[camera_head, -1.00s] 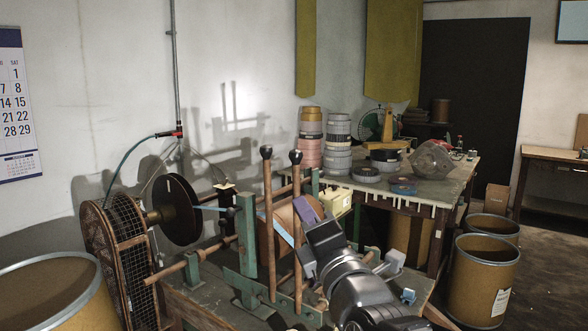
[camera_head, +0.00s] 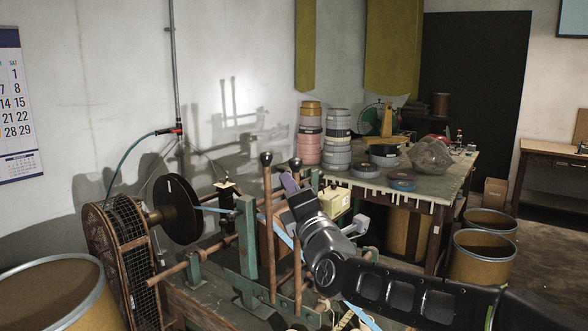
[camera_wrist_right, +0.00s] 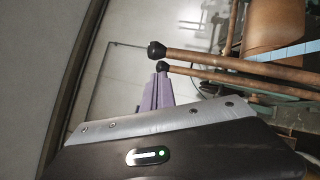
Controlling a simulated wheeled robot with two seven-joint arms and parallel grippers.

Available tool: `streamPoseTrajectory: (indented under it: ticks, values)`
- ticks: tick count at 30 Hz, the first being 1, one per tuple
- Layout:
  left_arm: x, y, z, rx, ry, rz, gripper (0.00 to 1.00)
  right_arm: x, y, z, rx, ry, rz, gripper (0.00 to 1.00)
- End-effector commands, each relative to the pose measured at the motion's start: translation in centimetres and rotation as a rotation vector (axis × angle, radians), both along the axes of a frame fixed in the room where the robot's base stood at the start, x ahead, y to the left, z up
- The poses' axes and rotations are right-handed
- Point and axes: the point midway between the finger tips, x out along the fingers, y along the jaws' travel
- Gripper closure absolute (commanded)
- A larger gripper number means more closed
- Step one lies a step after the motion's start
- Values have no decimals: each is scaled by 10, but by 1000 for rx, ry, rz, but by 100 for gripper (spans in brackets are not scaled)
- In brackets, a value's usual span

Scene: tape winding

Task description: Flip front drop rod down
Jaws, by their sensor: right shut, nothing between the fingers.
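Two brown drop rods stand upright side by side with black ball knobs, a left rod (camera_head: 269,215) and a right rod (camera_head: 297,245). Which one is the front rod I cannot tell for sure. My right gripper (camera_head: 289,183) has purple fingers and is near the top of the right rod, below knob height in the picture. In the right wrist view the purple fingers (camera_wrist_right: 158,93) are together and empty, close to the two knobs (camera_wrist_right: 157,51). Both rods run off to the right there. Contact with a rod cannot be told. My left gripper is out of view.
The green-framed winding machine (camera_head: 246,240) holds the rods, with a black disc (camera_head: 180,210) and a wire-mesh guard (camera_head: 128,255) at left. A table (camera_head: 440,185) with tape rolls stands behind at right. Brown drums (camera_head: 484,262) stand on the floor.

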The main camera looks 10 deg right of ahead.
Motion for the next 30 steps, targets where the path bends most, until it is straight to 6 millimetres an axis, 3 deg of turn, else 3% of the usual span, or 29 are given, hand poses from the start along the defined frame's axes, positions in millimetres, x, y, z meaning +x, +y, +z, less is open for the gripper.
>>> streamPoseTrajectory:
  ticks: [6,23,30]
  values:
    - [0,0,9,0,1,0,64,15,-13,9,-1,1,0,100]
    - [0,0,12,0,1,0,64,18,-17,12,8,7,1,100]
    - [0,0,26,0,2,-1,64,34,-35,17,63,53,1,100]
